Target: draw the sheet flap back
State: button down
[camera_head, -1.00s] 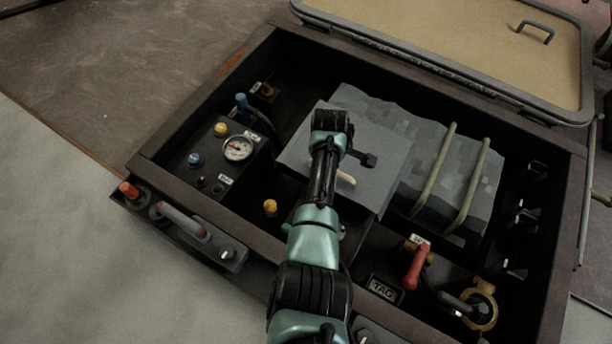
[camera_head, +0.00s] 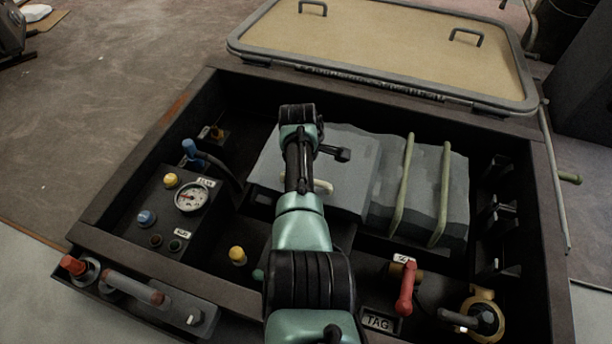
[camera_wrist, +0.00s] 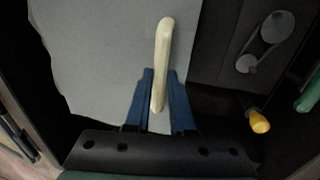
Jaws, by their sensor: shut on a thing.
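The grey sheet flap (camera_head: 342,184) lies over the middle of the open dark box, beside a grey block under two pale green straps. In the wrist view the flap (camera_wrist: 100,60) fills the upper left, with a cream handle (camera_wrist: 163,45) on it. My gripper (camera_wrist: 160,100) has its blue fingers on both sides of this handle and is shut on it. In the head view part of the handle (camera_head: 322,187) shows beside my arm, which hides the fingers. What lies under the flap is hidden.
A gauge (camera_head: 190,197) and several knobs fill the left compartment. A red-handled valve (camera_head: 405,287) and a brass fitting (camera_head: 484,315) stand at front right. The two straps (camera_head: 403,185) cross the block. The tan lid (camera_head: 385,45) lies open behind. A yellow knob (camera_head: 237,255) is near my arm.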

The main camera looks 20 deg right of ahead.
jog(key=c, duration=0.8)
grip_release()
jog(key=shift+o, duration=0.2)
notch_tip(320, 180, up, 13)
jog(key=s+a+p, duration=0.1)
jog(key=s+p, duration=0.1)
jog(key=p, duration=1)
jog(key=shift+a+f+p, duration=0.15)
jog(key=shift+a+p, duration=0.1)
jog(key=shift+p, duration=0.1)
